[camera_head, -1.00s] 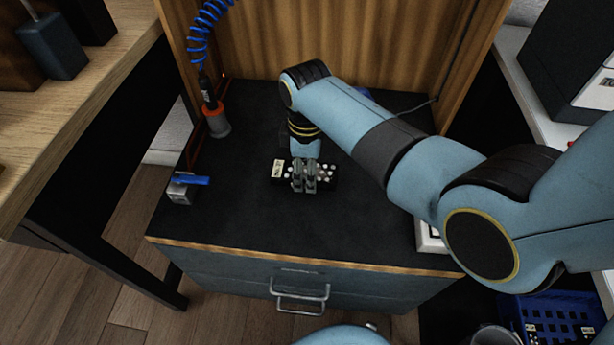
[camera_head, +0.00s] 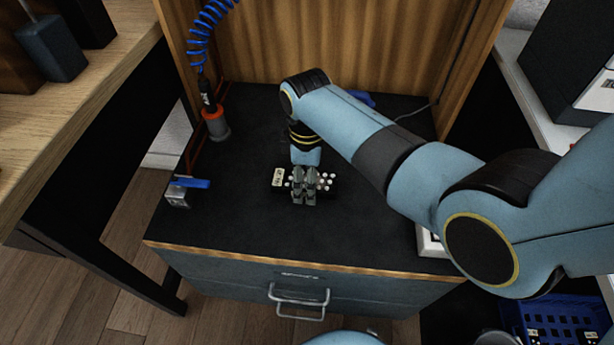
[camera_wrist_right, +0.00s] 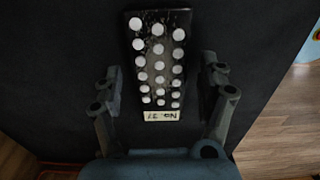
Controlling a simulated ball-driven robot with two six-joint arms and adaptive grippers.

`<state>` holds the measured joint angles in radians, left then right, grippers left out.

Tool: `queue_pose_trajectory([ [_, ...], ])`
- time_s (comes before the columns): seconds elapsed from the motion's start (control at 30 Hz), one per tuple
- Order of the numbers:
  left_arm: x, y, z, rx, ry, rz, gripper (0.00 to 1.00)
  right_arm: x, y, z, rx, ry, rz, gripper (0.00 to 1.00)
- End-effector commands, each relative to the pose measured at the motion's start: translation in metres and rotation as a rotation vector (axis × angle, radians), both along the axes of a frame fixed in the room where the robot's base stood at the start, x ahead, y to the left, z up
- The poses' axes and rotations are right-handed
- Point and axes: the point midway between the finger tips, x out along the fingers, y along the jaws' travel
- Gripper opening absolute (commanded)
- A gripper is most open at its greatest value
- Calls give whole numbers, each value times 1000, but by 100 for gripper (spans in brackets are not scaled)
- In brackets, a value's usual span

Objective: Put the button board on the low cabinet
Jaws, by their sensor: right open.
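The button board (camera_head: 278,177) is a small black panel with rows of white round buttons and a pale label at one end. It appears to lie flat on the dark top of the low cabinet (camera_head: 240,225), near the middle. In the right wrist view the board (camera_wrist_right: 158,70) points away from the wrist, label end nearest. My right gripper (camera_head: 304,188) is over the board. In the right wrist view its fingers (camera_wrist_right: 160,88) are spread, one on each side of the board, with gaps. The fingers hide part of the board in the head view. My left gripper is out of view.
A blue-and-metal tool (camera_head: 183,190) is at the left edge. A wooden panel (camera_head: 345,50) closes the back. The cabinet's front area is clear.

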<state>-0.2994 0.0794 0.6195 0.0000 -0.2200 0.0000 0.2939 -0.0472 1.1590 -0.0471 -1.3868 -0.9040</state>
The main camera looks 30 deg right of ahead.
Motion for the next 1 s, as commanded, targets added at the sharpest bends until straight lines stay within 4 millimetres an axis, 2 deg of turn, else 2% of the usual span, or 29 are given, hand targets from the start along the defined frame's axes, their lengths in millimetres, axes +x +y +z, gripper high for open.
queue_pose_trajectory([
  [0.3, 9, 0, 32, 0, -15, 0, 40, 2, 0, 72, 1, -6, 0, 75],
  [0.5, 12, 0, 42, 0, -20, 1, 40, 1, 0, 105, 1, -4, 1, 75],
  [0.67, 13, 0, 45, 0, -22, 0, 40, 1, 0, 115, 0, -1, 1, 75],
  [1.0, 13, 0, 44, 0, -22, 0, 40, 1, 0, 115, 0, -1, 1, 75],
])
